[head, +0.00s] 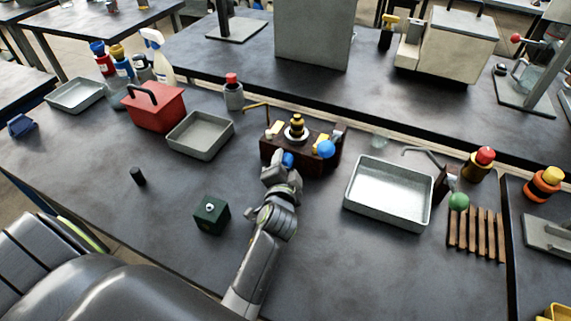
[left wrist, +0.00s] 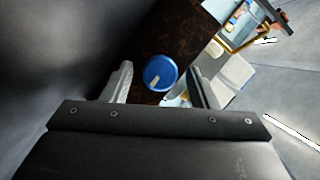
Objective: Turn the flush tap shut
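A dark brown box-like unit (head: 271,151) stands mid-table with a blue round knob (head: 288,159) on its front face; I take this knob to be the flush tap. In the left wrist view the knob (left wrist: 160,72) is a blue disc with a small pale mark, against the mottled brown face (left wrist: 185,35). My left gripper (head: 285,166) is at the front of the unit. In the left wrist view its fingers (left wrist: 162,84) are open, one on each side of the knob, with gaps visible. My right gripper is not in view.
A green block (head: 211,215) stands left of my forearm.

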